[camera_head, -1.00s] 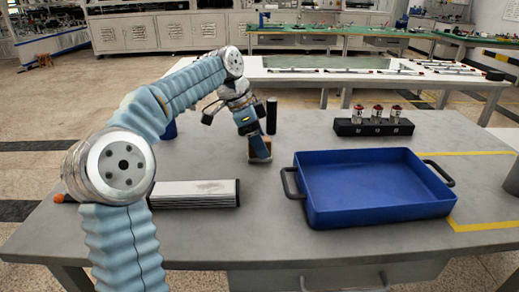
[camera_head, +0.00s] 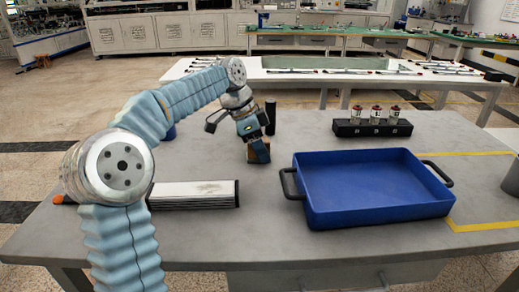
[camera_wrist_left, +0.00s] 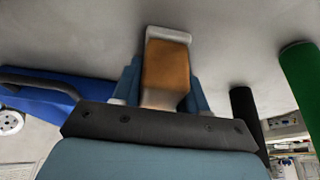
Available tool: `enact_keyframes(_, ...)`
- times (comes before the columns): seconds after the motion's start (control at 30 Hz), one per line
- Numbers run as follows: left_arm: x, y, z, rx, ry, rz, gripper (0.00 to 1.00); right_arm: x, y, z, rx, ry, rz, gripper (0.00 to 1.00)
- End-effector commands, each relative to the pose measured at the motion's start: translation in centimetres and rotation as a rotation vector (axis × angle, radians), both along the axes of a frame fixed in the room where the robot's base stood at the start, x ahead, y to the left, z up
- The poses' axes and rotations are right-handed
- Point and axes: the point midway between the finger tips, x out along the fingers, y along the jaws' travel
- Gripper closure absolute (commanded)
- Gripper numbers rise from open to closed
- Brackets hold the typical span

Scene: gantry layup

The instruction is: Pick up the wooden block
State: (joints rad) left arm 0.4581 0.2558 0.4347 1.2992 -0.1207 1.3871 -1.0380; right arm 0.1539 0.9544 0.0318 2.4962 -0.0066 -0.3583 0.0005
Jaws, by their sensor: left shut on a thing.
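The wooden block (camera_head: 252,155) is a small orange-brown block on the grey table, left of the blue tray. In the left wrist view the block (camera_wrist_left: 166,68) lies between the two blue fingers, with a pale end at its far side. My left gripper (camera_head: 259,151) reaches down onto it and is shut on it; the fingers hide part of the block in the head view. The block appears at table height; I cannot tell whether it touches the table. My right gripper is in neither view.
The blue tray (camera_head: 310,192) with dark handles stands right of the block. A dark cylinder (camera_head: 270,118) stands close behind the gripper. A ribbed metal bar (camera_head: 192,195) lies at front left. A black rack (camera_head: 372,128) holds three small cylinders at back right.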

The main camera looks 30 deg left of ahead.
Motion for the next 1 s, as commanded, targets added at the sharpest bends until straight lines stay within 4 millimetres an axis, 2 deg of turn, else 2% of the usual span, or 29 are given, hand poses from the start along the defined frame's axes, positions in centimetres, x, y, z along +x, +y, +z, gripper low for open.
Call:
enact_keyframes(0.17,0.0,0.0,0.7,0.0,-0.001,0.0,0.89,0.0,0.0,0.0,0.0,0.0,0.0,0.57)
enact_keyframes(0.33,0.1,0.0,3.3,-0.001,-0.006,0.0,0.89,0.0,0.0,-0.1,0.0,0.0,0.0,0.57)
enact_keyframes(0.6,-1.8,-5.7,9.6,0.0,-0.005,-0.007,0.89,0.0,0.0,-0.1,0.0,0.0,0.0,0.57)
enact_keyframes(0.8,-3.4,-10.3,11.7,0.0,-0.002,-0.005,0.89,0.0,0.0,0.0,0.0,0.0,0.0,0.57)
enact_keyframes(1.0,-4.3,-12.8,12.8,0.0,0.0,-0.002,0.89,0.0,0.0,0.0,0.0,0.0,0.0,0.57)
